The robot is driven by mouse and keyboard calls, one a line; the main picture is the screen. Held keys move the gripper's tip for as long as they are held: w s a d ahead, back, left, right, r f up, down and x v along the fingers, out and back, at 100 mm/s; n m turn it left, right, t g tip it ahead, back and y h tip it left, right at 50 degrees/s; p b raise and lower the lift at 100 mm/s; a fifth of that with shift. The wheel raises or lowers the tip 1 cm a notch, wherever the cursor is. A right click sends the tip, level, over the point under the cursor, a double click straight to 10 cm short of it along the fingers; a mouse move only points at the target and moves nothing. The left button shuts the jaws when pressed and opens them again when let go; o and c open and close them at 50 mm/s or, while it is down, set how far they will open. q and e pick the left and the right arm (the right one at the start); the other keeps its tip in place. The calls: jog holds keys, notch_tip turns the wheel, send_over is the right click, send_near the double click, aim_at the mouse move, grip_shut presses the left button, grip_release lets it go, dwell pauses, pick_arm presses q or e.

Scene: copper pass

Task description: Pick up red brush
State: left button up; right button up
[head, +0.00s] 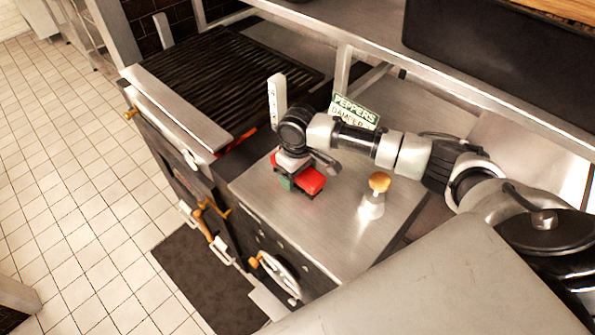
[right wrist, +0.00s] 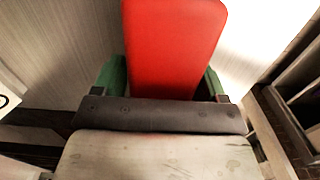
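The red brush (head: 312,181) is at the metal counter, partly covered by my right gripper (head: 289,179) from above. Its flat red top also fills the middle of the right wrist view (right wrist: 174,45). The green fingers of my right gripper lie on either side of the brush, close against its edges, with no clear gap visible. I cannot tell whether they press on it or whether the brush rests on the counter. The brush's underside is mostly hidden. My left gripper is not in view.
A dark ribbed grill (head: 235,75) is at the back left. A metal shelf (head: 480,95) runs above right.

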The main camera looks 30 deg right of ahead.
jog(key=c, duration=0.8)
jog(key=shift+r, duration=0.15)
jog(key=shift+r, duration=0.2)
notch_tip(320, 180, up, 4)
jog(key=shift+s+f+b, duration=0.1)
jog(key=shift+f+b, duration=0.05)
jog(key=shift+b, duration=0.5)
jog(key=s+r, duration=0.2)
jog(key=s, duration=0.1)
jog(key=s+r, duration=0.2)
jog(key=s, duration=0.2)
jog(key=s+r+b, duration=0.1)
jog(key=s+r, duration=0.1)
jog(key=s, duration=0.2)
jog(key=shift+s+a+r, duration=0.2)
jog(key=shift+a+r, duration=0.15)
